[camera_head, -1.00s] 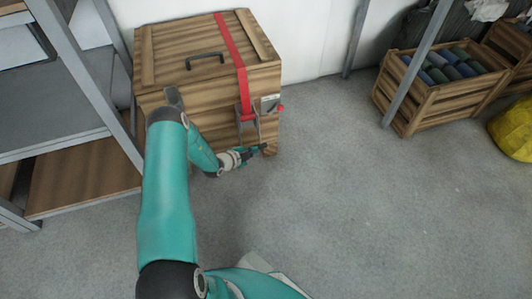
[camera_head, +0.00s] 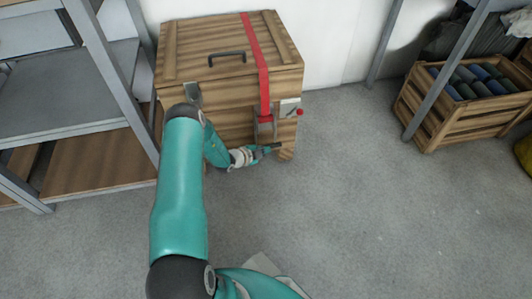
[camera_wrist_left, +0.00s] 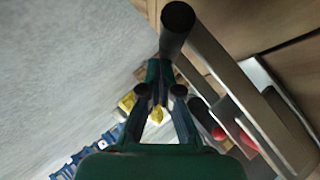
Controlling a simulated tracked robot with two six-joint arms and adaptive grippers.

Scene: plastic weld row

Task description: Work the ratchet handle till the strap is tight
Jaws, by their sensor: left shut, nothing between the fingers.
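A wooden crate (camera_head: 185,65) with a black lid handle stands against the wall. A red strap (camera_head: 257,55) runs over its lid and down the front to a grey metal ratchet (camera_head: 265,126). My left gripper (camera_head: 276,147) is shut and empty, just below the ratchet at the crate's lower front. In the left wrist view, the closed fingers (camera_wrist_left: 157,92) are seen close up. A dark round bar (camera_wrist_left: 178,20) on a grey metal frame, which looks like the ratchet handle (camera_wrist_left: 225,75), is right by them. Whether they touch is unclear. My right gripper is not in view.
A plate with a red knob (camera_head: 299,112) is on the crate's front right. A metal shelf (camera_head: 70,90) stands close at left. A slatted crate of rolls (camera_head: 440,128) stands at right behind a post. The grey floor (camera_head: 380,220) between is clear.

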